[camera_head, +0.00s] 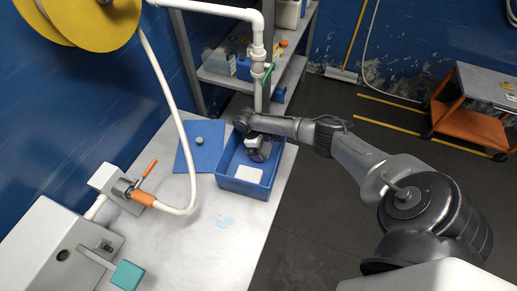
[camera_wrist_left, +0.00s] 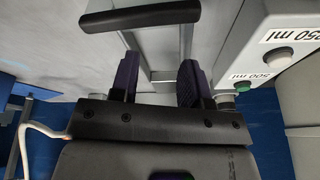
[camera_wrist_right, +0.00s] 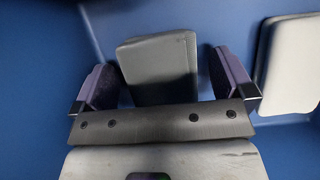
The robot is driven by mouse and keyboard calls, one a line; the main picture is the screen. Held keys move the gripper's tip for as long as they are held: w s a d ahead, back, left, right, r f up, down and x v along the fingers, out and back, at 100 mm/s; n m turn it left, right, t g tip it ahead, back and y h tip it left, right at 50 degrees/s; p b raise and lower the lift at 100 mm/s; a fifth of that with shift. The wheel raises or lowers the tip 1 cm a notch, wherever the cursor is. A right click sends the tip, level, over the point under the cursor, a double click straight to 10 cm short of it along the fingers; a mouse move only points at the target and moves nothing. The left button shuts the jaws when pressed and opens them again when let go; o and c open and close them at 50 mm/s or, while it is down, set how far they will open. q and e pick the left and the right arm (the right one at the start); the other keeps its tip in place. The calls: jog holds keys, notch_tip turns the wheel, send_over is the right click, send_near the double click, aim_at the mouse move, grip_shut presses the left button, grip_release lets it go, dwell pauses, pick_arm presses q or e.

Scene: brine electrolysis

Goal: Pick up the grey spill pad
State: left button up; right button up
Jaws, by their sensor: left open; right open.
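A grey pad (camera_wrist_right: 157,65), which looks like the grey spill pad, lies in a blue bin (camera_head: 232,186) on the table. My right gripper (camera_head: 257,151) reaches down into the bin and is open. In the right wrist view the grey pad sits between its two spread fingers (camera_wrist_right: 165,80), with gaps at both sides. A paler pad (camera_wrist_right: 288,65) lies to the right there; a white pad (camera_head: 248,174) shows near the bin's front wall in the head view. My left gripper (camera_wrist_left: 160,78) is open and empty in its wrist view, outside the head view.
A blue mat (camera_head: 198,150) with a small grey knob stands left of the bin. A white hose (camera_head: 183,120) and an orange-handled valve (camera_head: 145,190) are further left. A white pipe (camera_head: 258,70) rises behind the bin. A black handle (camera_wrist_left: 140,17) and labelled box (camera_wrist_left: 280,40) are near my left gripper.

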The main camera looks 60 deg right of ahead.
jog(key=shift+f, duration=0.2)
dwell(0.3)
jog(key=c, duration=1)
